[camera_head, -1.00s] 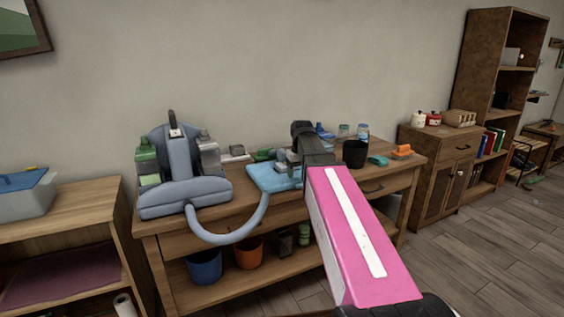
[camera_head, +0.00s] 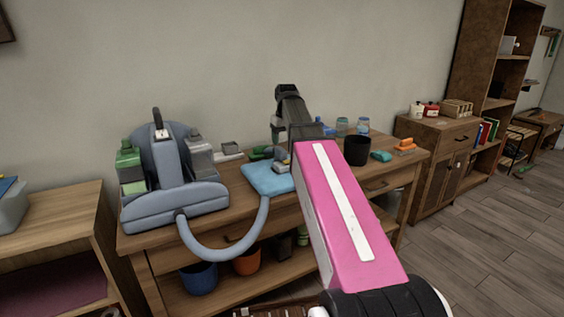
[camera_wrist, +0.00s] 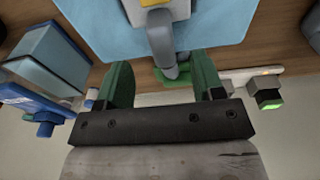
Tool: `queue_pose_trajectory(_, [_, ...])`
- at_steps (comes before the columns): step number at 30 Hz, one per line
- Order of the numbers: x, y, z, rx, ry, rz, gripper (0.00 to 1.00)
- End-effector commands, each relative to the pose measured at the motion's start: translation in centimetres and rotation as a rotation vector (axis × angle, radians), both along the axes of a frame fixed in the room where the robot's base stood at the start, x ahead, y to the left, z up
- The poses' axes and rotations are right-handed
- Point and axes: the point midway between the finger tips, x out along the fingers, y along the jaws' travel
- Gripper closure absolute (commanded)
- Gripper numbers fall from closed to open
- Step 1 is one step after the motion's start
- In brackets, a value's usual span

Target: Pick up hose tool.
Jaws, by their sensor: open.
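The hose tool (camera_wrist: 158,32) is grey with a yellow patch and lies on a blue folded cloth (camera_wrist: 210,20) at the top of the wrist view. In the head view, the tool (camera_head: 281,157) is small and partly hidden by my arm, on the cloth (camera_head: 264,180). My gripper (camera_wrist: 161,76) has two green fingers spread apart, with nothing held between them. The tool's narrow grey end points toward the gap between the fingers. In the head view, my gripper (camera_head: 278,134) is above the back of the table, near the tool; its fingertips are hard to make out.
A blue-grey machine (camera_head: 175,165) stands on the wooden table (camera_head: 225,232), with a curved hose (camera_head: 222,254) in front. A black cup (camera_head: 356,151), jars and an orange item (camera_head: 405,145) stand right. A green item (camera_wrist: 172,78) lies beyond the tool. The wall is close behind.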

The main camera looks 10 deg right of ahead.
Motion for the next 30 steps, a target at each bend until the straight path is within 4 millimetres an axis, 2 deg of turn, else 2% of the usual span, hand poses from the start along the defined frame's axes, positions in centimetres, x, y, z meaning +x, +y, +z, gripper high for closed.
queue_pose_trajectory(3, [0.1,0.1,-1.6,0.000,0.001,0.000,0.38])
queue_pose_trajectory(13, [0.2,0.1,-3.7,0.000,0.000,-0.001,0.38])
queue_pose_trajectory(21, [0.4,0.3,-7.1,0.000,0.001,-0.001,0.38])
queue_pose_trajectory(29, [0.5,0.3,-7.5,-0.001,-0.001,-0.001,0.38])
queue_pose_trajectory(30, [0.5,0.3,-7.5,-0.001,-0.001,-0.001,0.42])
